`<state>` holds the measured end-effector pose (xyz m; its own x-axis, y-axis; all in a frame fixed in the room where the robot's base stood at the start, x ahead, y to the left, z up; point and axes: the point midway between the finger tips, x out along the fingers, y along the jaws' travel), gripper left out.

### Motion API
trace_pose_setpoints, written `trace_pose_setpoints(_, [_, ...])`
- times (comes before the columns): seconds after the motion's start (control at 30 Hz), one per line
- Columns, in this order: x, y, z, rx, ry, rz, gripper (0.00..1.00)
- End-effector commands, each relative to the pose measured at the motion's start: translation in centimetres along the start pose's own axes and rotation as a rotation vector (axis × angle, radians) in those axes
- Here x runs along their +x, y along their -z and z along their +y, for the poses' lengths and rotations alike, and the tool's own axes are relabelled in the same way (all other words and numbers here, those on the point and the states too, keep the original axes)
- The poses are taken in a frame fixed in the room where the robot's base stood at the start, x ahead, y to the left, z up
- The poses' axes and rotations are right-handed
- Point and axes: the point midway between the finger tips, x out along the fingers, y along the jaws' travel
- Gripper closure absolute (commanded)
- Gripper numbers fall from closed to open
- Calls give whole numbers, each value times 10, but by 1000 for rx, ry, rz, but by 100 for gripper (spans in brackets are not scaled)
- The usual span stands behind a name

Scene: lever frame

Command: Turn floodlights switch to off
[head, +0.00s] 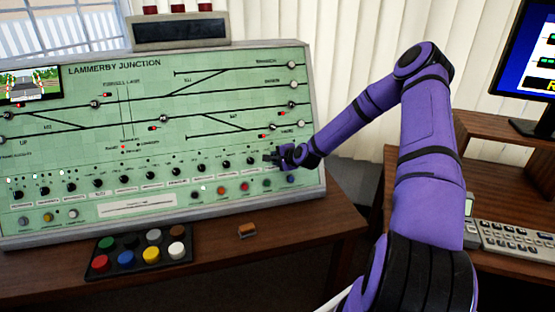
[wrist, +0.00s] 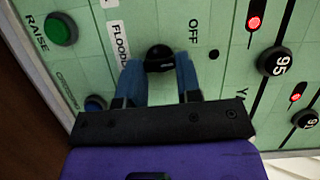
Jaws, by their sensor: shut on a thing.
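The floodlights switch is a black round knob (wrist: 159,58) on the green panel, beside a white label reading "FLOOD" in part (wrist: 119,38). The word "OFF" is printed to the right of the knob in the wrist view. My gripper (wrist: 160,72) has its blue fingers on both sides of the knob and is shut on it. In the head view my gripper (head: 277,158) reaches the right end of the panel's row of black knobs and hides the floodlights switch there. The knob's pointer direction is hard to tell.
The Lammerby Junction panel (head: 150,123) stands on a brown desk (head: 315,222). Green (wrist: 61,29) and blue (wrist: 95,103) buttons lie near the gripped knob. A box of coloured buttons (head: 145,262) sits in front.

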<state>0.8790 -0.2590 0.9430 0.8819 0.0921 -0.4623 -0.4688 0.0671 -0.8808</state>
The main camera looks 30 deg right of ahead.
Motion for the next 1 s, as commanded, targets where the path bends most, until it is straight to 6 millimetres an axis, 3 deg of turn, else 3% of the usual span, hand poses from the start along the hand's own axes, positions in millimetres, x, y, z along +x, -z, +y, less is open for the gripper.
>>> trace_pose_setpoints(0.5, [0, -1, -4, -391, -145, 1, 92])
trace_pose_setpoints(1.0, [0, -1, -5, -517, -193, 1, 92])
